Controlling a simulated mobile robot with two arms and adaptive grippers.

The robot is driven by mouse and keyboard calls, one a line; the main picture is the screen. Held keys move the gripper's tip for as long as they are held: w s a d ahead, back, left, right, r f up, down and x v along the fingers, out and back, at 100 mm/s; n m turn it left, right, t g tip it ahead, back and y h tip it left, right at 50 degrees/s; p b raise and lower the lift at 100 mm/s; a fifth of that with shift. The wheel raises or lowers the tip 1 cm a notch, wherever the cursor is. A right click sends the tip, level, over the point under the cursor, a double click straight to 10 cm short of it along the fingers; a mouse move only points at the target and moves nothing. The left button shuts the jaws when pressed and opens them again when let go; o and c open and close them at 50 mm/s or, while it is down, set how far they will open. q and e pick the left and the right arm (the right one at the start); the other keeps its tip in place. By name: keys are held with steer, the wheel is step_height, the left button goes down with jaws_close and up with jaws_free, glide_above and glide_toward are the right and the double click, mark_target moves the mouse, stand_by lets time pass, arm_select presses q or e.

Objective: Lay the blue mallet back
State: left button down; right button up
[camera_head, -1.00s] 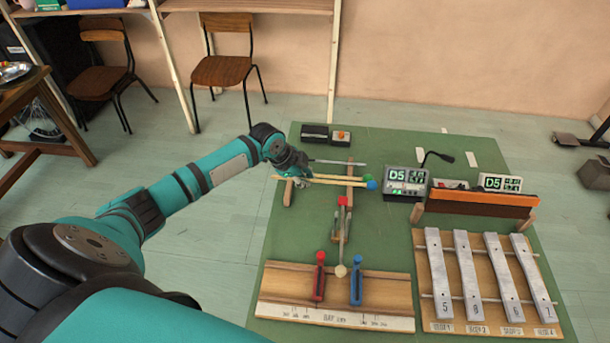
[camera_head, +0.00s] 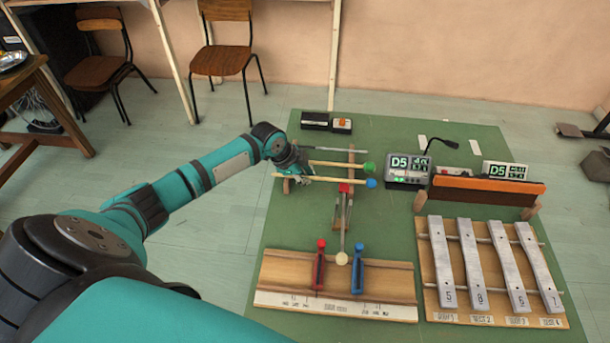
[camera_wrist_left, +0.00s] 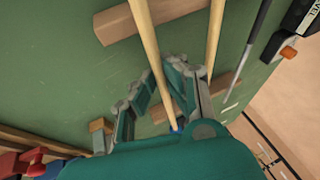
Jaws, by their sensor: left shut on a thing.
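The blue mallet has a pale wooden stick and a blue head (camera_head: 371,183). My left gripper (camera_head: 297,174) is shut on its stick near the left end, the head pointing right. In the left wrist view the stick (camera_wrist_left: 148,42) runs between my fingers (camera_wrist_left: 160,105). The green-headed mallet (camera_head: 368,168) lies just behind, roughly parallel; its stick (camera_wrist_left: 214,40) passes outside my fingers. Two wooden rests, a right one (camera_head: 351,157) and a left one (camera_head: 287,186), lie under the sticks. I cannot tell whether the blue mallet touches them. My right gripper is out of view.
A thin metal rod (camera_head: 338,151) lies behind the mallets. A D5 display box (camera_head: 408,171) stands to the right. In front are a pivoted beater (camera_head: 342,258) and a wooden board (camera_head: 390,277) with red and blue levers. Metal bars (camera_head: 482,262) lie at right.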

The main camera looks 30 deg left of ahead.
arm_select(q)
steer(key=shift+f, duration=0.3)
steer(key=c, duration=1.4)
jaws_free()
steer(key=shift+o, duration=0.2)
steer(key=v, duration=1.2)
steer(key=shift+s, duration=0.1)
